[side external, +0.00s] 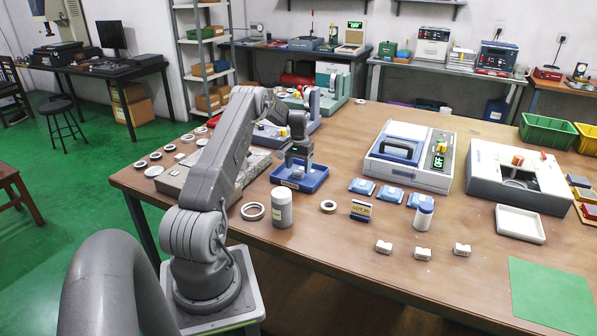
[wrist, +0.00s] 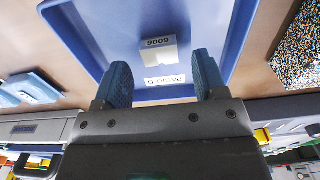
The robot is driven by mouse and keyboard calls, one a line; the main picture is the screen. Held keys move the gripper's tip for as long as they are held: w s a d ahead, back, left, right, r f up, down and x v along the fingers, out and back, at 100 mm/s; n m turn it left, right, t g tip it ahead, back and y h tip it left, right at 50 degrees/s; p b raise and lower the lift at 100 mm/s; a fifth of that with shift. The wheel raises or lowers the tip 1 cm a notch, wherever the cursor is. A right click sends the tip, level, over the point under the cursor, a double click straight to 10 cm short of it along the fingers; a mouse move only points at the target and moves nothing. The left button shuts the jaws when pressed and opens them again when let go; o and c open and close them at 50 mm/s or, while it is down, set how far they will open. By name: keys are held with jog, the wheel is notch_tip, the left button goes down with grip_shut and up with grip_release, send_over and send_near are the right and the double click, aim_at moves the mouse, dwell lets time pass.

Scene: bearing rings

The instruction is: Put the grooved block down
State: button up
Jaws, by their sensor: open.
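My gripper (side external: 297,168) is low over a blue tray (side external: 318,183), pointing down into it. In the wrist view the two blue-padded fingers of my gripper (wrist: 161,72) are spread apart, with a clear gap between them. A small pale block (wrist: 160,55), which seems to be the grooved block, is in the blue tray (wrist: 85,35) between and just beyond the fingertips, not touching either. The marking 6009 shows at it; its groove cannot be made out. In the side view the fingers and tray wall hide it.
Several white blocks (side external: 422,253) stand near the table's front edge. A grey cylinder (side external: 282,207), a ring (side external: 253,211) and a LOT 35 sign (side external: 361,210) stand close to the tray. A green mat (side external: 552,296) is clear.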

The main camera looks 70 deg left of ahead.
aim_at(299, 172)
notch_tip(299, 172, up, 9)
jog(key=w+d+r+m+t, duration=0.1)
jog(key=w+d+r, duration=0.1)
jog(key=d+r, duration=0.6)
jog(key=w+d+r+m+y, duration=0.15)
jog(key=d+r, duration=0.25)
jog(key=d, duration=0.7)
jog(key=w+d+r+m+t, duration=0.1)
jog(key=d+r+m, duration=0.1)
jog(key=d+r, duration=0.6)
jog(key=s+d+r+m+t, duration=0.1)
jog(key=s+d, duration=0.2)
jog(key=d, duration=0.4)
jog(key=s+d+m+t, duration=0.1)
jog(key=s+d, duration=0.2)
jog(key=d, duration=0.5)
jog(key=s+d+f+m+t+h, duration=0.1)
jog(key=s+d+f+m, duration=0.1)
jog(key=s+d, duration=0.7)
jog(key=s+f, duration=0.1)
jog(key=s, duration=0.2)
jog(key=shift+s+d+f+t, duration=0.3)
jog(key=shift+s+d, duration=0.05)
jog(key=shift+d, duration=0.05)
jog(key=shift+m+h, duration=0.25)
jog(key=shift+c, duration=0.5)
